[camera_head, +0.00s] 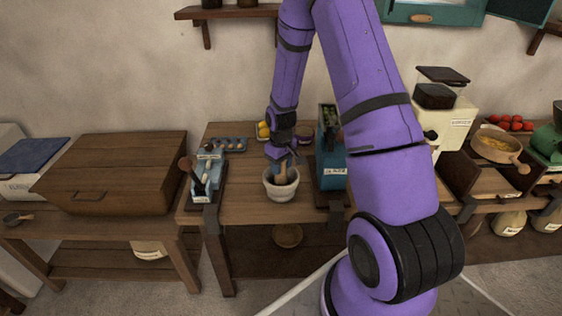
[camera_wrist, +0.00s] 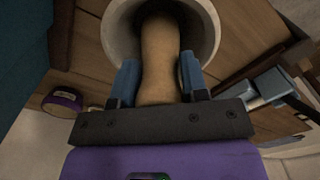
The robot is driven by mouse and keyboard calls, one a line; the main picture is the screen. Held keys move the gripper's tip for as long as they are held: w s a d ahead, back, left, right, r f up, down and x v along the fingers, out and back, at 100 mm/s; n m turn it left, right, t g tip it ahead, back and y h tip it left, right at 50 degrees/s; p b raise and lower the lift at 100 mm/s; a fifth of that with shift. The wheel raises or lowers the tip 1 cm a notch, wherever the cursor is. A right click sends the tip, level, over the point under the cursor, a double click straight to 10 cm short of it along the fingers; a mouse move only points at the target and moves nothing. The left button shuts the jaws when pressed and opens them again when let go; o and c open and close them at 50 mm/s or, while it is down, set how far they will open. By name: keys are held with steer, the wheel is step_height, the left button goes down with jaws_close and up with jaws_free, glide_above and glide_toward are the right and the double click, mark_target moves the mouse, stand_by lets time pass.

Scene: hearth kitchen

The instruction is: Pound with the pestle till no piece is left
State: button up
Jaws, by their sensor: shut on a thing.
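My gripper (camera_head: 279,155) is shut on the wooden pestle (camera_head: 281,174). It holds the pestle down inside the pale stone mortar (camera_head: 281,191), which stands near the front edge of the wooden table. In the wrist view the blue fingers of my gripper (camera_wrist: 158,82) are on both sides of the tan pestle (camera_wrist: 159,50), with the mortar's rim (camera_wrist: 112,36) around its far part. The pestle hides the bottom of the mortar, and I cannot see any pieces inside.
A blue lever device (camera_head: 207,172) is clamped left of the mortar, and a blue box-like device (camera_head: 331,172) stands close on its right. A blue tray (camera_head: 228,144) and yellow fruit (camera_head: 262,130) lie behind. A large wooden chest (camera_head: 115,170) stands further left.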

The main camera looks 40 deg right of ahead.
steer(key=shift+f, duration=0.3)
steer(key=shift+r, duration=0.1)
steer(key=shift+r, duration=2.1)
steer(key=shift+r, duration=3.5)
steer(key=shift+a, duration=0.1)
